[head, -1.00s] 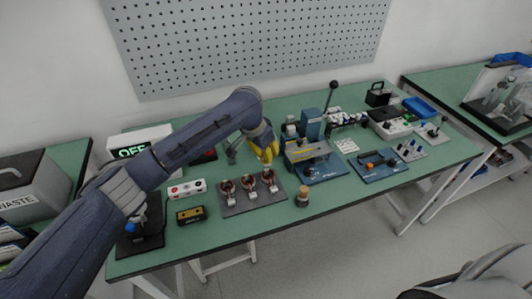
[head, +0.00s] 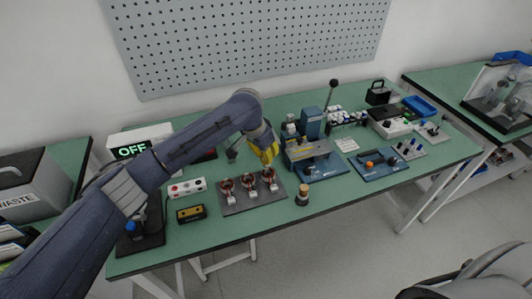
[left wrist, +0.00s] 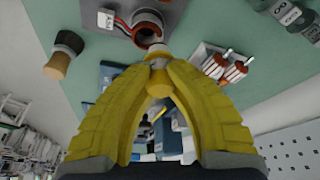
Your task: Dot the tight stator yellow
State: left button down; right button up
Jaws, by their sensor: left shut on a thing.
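Three copper-wound stators stand in a row on a grey plate (head: 240,208): the left stator (head: 228,186), the middle stator (head: 248,182) and the right stator (head: 268,175). My left gripper (head: 270,160), with yellow fingers, is just above and behind the right stator. In the left wrist view its fingers (left wrist: 157,66) are shut on a slim marker-like thing (left wrist: 157,88), yellow with a pale tip end, mostly hidden between them. That end points at a stator (left wrist: 147,27) just ahead; whether they touch cannot be told.
A brush with a wooden handle (head: 303,191) stands right of the plate. A white box with buttons (head: 187,188) and a yellow-black device (head: 191,213) are at its left. A blue press (head: 313,160) stands close at the right. An OFF sign (head: 133,151) is behind my arm.

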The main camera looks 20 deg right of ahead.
pick_arm(q)
jog(key=shift+f, duration=0.25)
jog(key=shift+r, duration=0.15)
jog(key=shift+r, duration=2.9)
